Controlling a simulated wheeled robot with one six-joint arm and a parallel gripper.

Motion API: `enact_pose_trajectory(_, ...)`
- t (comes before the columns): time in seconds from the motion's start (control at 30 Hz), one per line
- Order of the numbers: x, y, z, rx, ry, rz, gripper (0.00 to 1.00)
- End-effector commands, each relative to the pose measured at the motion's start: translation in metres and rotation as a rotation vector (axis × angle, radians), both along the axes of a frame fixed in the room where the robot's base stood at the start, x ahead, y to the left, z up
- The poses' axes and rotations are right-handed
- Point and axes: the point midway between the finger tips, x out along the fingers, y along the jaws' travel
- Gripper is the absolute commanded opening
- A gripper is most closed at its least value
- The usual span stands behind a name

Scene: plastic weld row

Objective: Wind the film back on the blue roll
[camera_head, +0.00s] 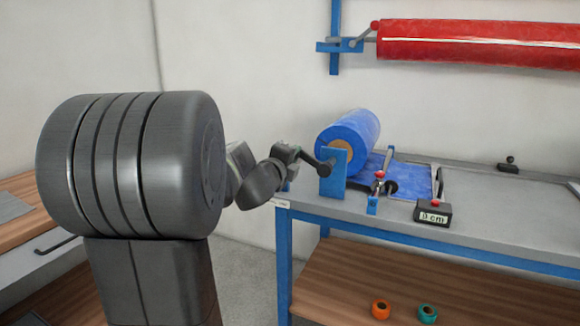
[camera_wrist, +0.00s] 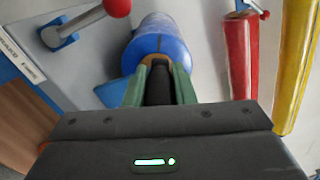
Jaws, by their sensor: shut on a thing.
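The blue roll (camera_head: 352,133) sits on a blue stand (camera_head: 333,172) at the left end of the bench, with blue film (camera_head: 410,178) lying from it over the bench top. A dark crank handle (camera_head: 316,161) reaches left from the roll's near end. My gripper (camera_head: 290,155) is at the handle's outer end, left of the stand. In the wrist view my gripper's green fingers (camera_wrist: 160,88) are shut on the dark handle (camera_wrist: 159,84), with the blue roll (camera_wrist: 158,45) right behind it. The fingertips are partly hidden in the head view.
A counter box reading "0 cm" (camera_head: 432,213) stands at the bench's front edge. A red-knobbed lever (camera_head: 380,175) is beside the film. A red roll (camera_head: 480,45) hangs on the wall above. Orange (camera_head: 381,309) and teal (camera_head: 427,313) small rolls lie on the lower shelf.

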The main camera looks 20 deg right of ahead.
Motion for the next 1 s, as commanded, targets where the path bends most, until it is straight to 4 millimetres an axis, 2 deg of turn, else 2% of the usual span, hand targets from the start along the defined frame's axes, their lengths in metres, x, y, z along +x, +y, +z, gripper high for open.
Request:
enact_pose_trajectory(0.03,-0.002,-0.002,0.008,0.024,-0.04,-0.002,0.0)
enact_pose_trajectory(0.5,-0.023,-0.019,0.035,0.314,-0.379,-0.003,0.0)
enact_pose_trajectory(1.0,-0.047,-0.04,0.048,0.593,-0.703,-0.003,0.0)
